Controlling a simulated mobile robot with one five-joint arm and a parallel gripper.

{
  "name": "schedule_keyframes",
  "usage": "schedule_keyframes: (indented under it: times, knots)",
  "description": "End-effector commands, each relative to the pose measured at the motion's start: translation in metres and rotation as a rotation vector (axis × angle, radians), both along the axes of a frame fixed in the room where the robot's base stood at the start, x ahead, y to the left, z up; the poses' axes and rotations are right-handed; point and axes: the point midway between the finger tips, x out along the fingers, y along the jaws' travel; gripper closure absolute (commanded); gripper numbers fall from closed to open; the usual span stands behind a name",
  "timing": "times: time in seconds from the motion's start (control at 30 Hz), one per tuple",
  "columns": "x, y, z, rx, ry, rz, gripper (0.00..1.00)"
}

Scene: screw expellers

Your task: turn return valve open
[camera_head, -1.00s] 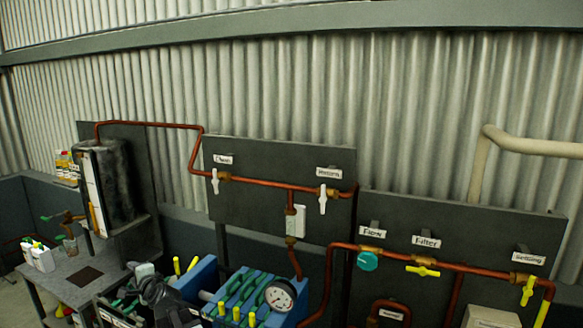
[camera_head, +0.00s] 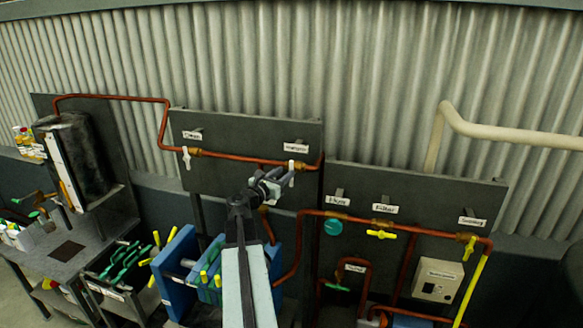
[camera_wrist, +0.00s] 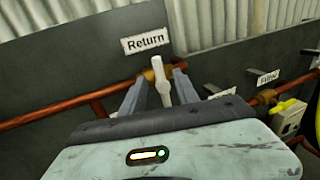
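The return valve's white handle (camera_wrist: 158,84) stands upright in the wrist view, across the copper pipe at a brass fitting, below the "Return" label (camera_wrist: 146,40). In the head view the handle (camera_head: 291,168) is partly covered by my gripper (camera_head: 279,178). In the wrist view my gripper (camera_wrist: 161,76) has its two grey fingers apart, one on each side of the handle. A gap shows between the handle and each finger, so it is not clamped. The handle's lower end is close to the gripper's dark front edge.
Left on the same dark panel (camera_head: 225,138) is another white-handled valve (camera_head: 186,157). The right panel carries a teal knob (camera_head: 333,227) and yellow valve handles (camera_head: 381,235). Copper pipes run close around my arm. Blue filter plates (camera_head: 176,270) stand below.

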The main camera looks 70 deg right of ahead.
Motion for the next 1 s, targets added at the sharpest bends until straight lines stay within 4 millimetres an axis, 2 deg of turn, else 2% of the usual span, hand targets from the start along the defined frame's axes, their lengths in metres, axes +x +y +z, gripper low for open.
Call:
schedule_keyframes:
  times: [0.1,0.27,0.53,0.57,0.6,0.7,1.0]
  knots:
    - [-0.003,-0.025,0.000,0.000,0.001,-0.001,0.63]
    - [-0.009,-0.051,0.000,-0.001,0.002,0.001,0.63]
    - [-0.011,-0.056,0.000,-0.001,0.002,0.001,0.63]
    - [-0.011,-0.056,0.000,-0.001,0.002,0.001,0.66]
    - [-0.011,-0.055,0.000,-0.001,0.002,0.001,0.77]
    - [-0.011,-0.055,0.000,-0.001,0.002,0.001,1.00]
    - [-0.011,-0.055,0.000,-0.001,0.019,0.001,1.00]
